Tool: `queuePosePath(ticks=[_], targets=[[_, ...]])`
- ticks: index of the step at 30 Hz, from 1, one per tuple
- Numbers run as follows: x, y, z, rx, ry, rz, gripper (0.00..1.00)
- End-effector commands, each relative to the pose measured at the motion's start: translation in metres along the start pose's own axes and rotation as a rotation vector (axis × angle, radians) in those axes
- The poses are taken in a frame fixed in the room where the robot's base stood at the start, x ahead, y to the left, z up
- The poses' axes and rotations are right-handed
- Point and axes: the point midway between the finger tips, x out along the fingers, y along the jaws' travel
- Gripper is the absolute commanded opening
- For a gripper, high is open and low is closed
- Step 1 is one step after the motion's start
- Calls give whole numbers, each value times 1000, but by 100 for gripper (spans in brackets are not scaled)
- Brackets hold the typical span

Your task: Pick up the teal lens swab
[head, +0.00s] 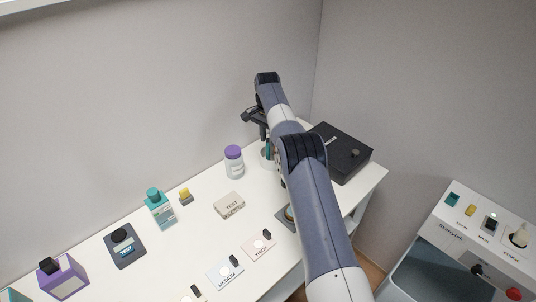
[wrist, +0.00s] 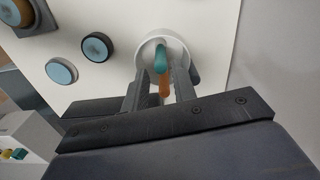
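The teal lens swab (wrist: 160,58) stands in a round white cup (wrist: 178,44) in the wrist view. I see a gap on each side, so no grip shows. In the head view my gripper (head: 258,118) is above the cup (head: 266,160), which is partly hidden by my arm.
A wall stands behind. A separate machine (head: 470,240) is at right.

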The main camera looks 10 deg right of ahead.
Motion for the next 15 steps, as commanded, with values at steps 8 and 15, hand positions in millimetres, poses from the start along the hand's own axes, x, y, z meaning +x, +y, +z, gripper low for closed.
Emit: queuePosePath(ticks=[8, 15], targets=[[32, 0, 0, 1, -2, 0, 26], [61, 0, -2, 1, -4, 1, 26]])
